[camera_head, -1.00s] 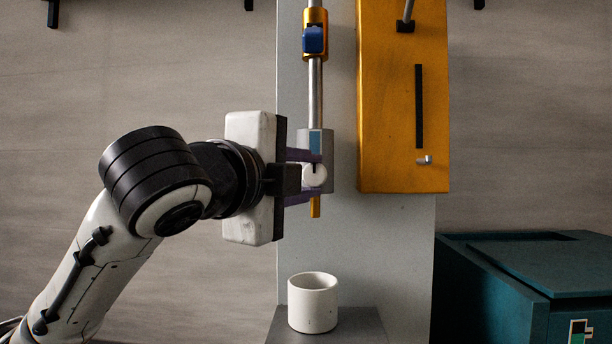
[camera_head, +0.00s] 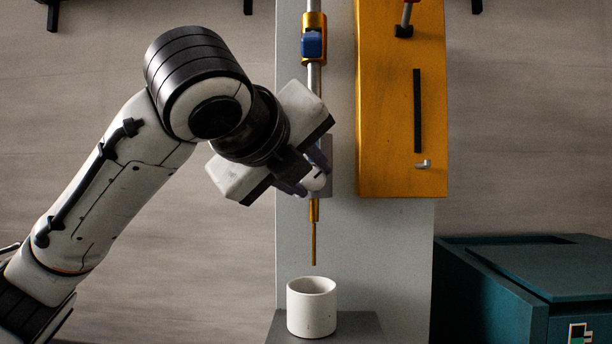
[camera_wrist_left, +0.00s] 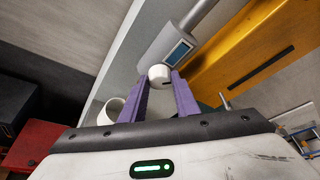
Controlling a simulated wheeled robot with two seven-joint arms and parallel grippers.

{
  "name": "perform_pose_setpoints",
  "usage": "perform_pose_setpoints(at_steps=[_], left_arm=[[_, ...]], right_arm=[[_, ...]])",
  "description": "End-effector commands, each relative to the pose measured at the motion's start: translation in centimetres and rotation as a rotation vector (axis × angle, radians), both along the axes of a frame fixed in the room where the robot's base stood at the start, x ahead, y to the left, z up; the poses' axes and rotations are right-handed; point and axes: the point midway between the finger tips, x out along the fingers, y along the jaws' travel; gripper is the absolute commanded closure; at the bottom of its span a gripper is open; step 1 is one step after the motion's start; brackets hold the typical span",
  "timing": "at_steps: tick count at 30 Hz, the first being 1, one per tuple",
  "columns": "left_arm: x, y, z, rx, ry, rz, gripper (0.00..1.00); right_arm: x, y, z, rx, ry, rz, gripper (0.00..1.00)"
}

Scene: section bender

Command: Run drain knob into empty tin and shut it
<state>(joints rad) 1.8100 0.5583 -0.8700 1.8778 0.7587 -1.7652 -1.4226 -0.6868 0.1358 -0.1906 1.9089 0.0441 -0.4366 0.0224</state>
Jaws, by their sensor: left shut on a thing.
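The white round drain knob (camera_head: 315,179) sits on the grey block at the lower end of the pipe. My left gripper (camera_head: 306,183) is shut on it, tilted down to the right, its purple fingers on both sides. In the left wrist view the knob (camera_wrist_left: 160,74) is between the fingertips. A thin amber strand (camera_head: 313,243) hangs from the brass spout (camera_head: 314,211) below the knob and ends just above the tin. The white, open-topped tin (camera_head: 312,307) stands upright beneath; its floor is hidden. It also shows in the left wrist view (camera_wrist_left: 110,112). My right gripper is out of view.
The tin stands on a dark grey plate (camera_head: 357,329) before a pale column (camera_head: 392,240). A brass valve with a blue handle (camera_head: 313,44) is higher on the pipe. An orange slotted panel (camera_head: 385,120) hangs right of it. A teal box (camera_head: 520,270) stands lower right.

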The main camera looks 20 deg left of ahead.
Motion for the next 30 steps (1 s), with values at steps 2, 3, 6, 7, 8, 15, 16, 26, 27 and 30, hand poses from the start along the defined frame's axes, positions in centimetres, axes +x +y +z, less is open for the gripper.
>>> perform_pose_setpoints(at_steps=[2, 3, 6, 7, 8, 15, 16, 26, 27, 30], left_arm=[[-0.02, -0.13, 0.01, 0.039, 0.012, -0.002, 0.94], [-0.01, -0.14, 0.02, 0.055, 0.017, -0.001, 0.94], [0.0, -0.16, -0.03, 0.09, 0.027, -0.001, 0.94], [0.0, -0.15, -0.03, 0.098, 0.03, -0.001, 0.94], [0.01, -0.15, -0.04, 0.105, 0.032, -0.001, 0.94], [0.02, -0.16, -0.01, 0.131, 0.04, -0.001, 0.94], [0.02, -0.16, -0.01, 0.132, 0.04, -0.002, 0.94], [0.02, -0.18, -0.03, 0.132, 0.04, -0.002, 0.69], [0.03, -0.17, -0.02, 0.132, 0.04, -0.001, 0.62], [0.03, -0.16, 0.0, 0.131, 0.04, -0.001, 0.53]], right_arm=[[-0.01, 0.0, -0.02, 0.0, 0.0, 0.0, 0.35], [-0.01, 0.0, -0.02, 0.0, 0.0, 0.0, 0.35], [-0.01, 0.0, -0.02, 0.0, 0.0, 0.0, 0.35], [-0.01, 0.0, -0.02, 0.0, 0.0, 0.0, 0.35], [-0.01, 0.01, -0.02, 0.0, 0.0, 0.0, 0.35], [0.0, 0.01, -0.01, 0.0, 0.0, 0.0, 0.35], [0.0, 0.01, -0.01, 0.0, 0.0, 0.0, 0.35], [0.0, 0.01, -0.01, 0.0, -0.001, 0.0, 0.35], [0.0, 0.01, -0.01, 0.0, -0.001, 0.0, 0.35], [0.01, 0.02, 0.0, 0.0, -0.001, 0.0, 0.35]])
